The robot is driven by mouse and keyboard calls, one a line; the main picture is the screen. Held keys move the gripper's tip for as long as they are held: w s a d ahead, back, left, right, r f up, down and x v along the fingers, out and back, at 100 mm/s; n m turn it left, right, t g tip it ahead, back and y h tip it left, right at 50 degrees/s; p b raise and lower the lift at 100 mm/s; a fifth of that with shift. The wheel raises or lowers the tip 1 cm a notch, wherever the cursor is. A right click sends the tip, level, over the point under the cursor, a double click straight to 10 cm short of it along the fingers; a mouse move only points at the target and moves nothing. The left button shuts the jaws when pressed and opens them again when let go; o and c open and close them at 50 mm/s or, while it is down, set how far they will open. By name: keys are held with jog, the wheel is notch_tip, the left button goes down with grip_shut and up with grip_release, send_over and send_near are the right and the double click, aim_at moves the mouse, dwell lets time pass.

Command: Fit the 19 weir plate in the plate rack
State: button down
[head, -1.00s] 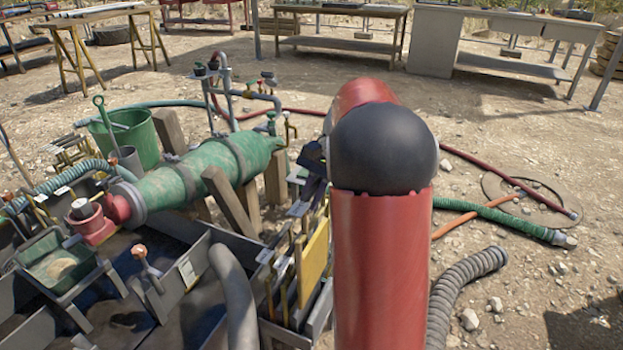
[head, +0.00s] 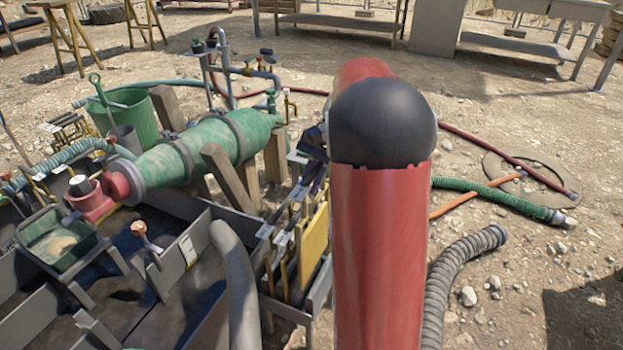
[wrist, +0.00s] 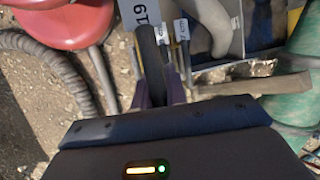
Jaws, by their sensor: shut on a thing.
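My gripper (wrist: 160,97), with purple fingers, is shut on a dark upright part of the 19 weir plate. The plate rack (head: 291,312) is a grey frame at the right side of the tank. It holds a yellow plate (head: 313,248) and other tagged upright plates (head: 281,240). My gripper is above and beyond the rack's far end; the exact gap is unclear.
A thick grey hose (head: 236,285) lies over the tank (head: 180,262), left of the rack. A green pump body (head: 205,150) on wooden posts and a green bucket (head: 150,120) stand behind. A ribbed grey hose (head: 460,280) lies on the gravel at right.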

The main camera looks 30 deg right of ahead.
dwell(0.4)
notch_tip(320, 180, down, 6)
jog(key=b, duration=0.3)
jog(key=shift+f, duration=0.15)
dwell(0.4)
jog(key=shift+f, duration=0.1)
jog(key=shift+f+b, duration=1.7)
jog(key=shift+f, duration=1.45)
jog(key=shift+f+b, duration=0.8)
jog(key=shift+f, duration=0.15)
jog(key=shift+f+b, duration=0.3)
jog(key=shift+f, duration=0.3)
jog(key=c, duration=1.3)
grip_release()
jog(key=shift+c, duration=0.2)
